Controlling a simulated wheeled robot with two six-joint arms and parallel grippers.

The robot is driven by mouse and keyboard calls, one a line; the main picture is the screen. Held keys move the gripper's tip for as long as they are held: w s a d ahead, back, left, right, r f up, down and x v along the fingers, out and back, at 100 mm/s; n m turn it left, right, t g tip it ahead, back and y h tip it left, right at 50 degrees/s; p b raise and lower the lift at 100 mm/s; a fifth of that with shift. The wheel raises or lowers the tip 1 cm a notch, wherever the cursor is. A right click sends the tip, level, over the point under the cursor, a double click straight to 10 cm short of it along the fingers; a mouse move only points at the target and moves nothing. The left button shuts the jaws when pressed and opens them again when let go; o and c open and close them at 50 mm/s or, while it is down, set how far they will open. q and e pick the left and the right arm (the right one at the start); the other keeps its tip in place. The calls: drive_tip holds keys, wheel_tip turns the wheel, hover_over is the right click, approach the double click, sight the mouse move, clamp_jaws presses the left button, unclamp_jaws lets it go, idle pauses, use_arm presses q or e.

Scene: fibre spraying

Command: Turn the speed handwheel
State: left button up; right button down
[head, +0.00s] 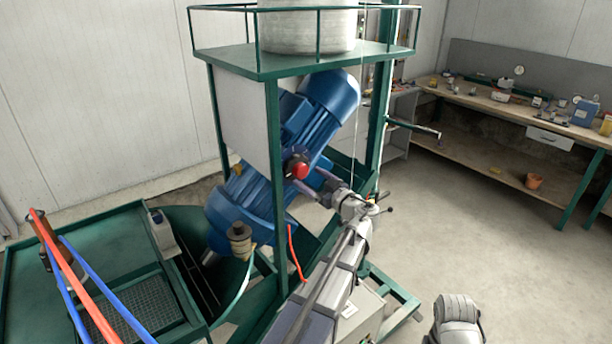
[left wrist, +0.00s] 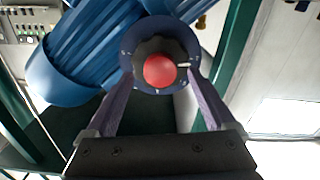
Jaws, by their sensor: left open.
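The speed handwheel (head: 297,168) is a dark round wheel with a red centre, at the front of the blue motor unit (head: 328,97). In the left wrist view, the handwheel (left wrist: 160,70) faces the camera, with a dark scalloped grip, a blue-grey ring with small marks and a pale pointer at its right. My left gripper (head: 307,180) is open, its two purple-grey fingers reaching toward the wheel. In the wrist view the fingertips (left wrist: 160,78) lie on either side of the wheel; I cannot tell whether they touch it. My right gripper is out of view.
A green frame (head: 275,150) with a platform and a white drum (head: 307,30) stands around the motor. Red and blue hoses (head: 72,262) cross the green tray at the left. A workbench (head: 510,105) with small items runs along the right wall. The floor between is clear.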

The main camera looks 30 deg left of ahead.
use_arm(q)
drive_tip(key=shift+x, duration=1.3)
drive_tip(key=c, duration=1.4)
